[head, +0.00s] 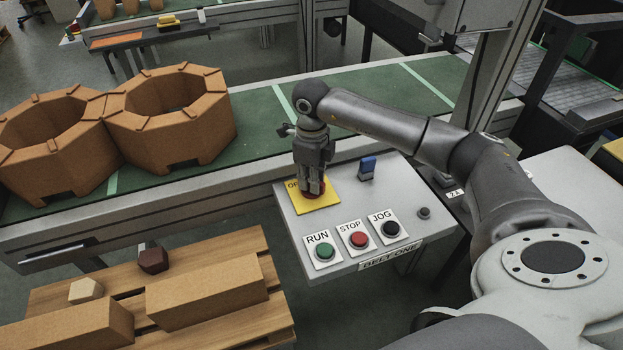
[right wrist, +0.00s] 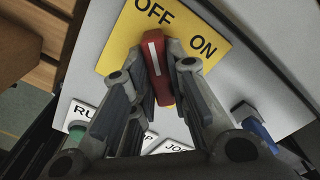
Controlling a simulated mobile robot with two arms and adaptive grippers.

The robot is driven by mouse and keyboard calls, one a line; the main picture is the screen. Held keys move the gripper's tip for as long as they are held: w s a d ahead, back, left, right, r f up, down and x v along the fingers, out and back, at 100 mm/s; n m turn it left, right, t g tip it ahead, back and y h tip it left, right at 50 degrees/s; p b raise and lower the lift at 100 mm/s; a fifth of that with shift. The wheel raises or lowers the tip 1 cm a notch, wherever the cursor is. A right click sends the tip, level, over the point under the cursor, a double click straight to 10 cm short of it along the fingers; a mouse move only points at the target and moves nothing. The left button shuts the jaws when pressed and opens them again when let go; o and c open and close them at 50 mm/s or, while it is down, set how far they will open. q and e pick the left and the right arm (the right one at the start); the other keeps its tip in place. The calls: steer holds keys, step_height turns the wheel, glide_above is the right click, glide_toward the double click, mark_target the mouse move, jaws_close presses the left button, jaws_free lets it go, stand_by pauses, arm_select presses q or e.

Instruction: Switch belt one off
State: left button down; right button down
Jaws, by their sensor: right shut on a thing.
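The belt one control box (head: 290,215) has a yellow plate (head: 325,203) with a red rotary knob (head: 315,194) on it. In the right wrist view the plate (right wrist: 188,25) reads OFF and ON, and the white line on the knob (right wrist: 153,55) points toward the OFF lettering. My right gripper (head: 314,188) comes down from above with its fingers on either side of the knob, shut on it. It also shows in the right wrist view (right wrist: 160,85). My left gripper is not in view.
Green RUN (head: 324,252), red STOP (head: 359,240) and black JOG (head: 391,229) buttons sit at the box's front. A blue switch (head: 367,166) stands right of the gripper.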

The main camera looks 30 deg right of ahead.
steer(key=c, duration=1.4)
jaws_free()
step_height(320, 180, up, 12)
steer(key=shift+r, duration=0.1)
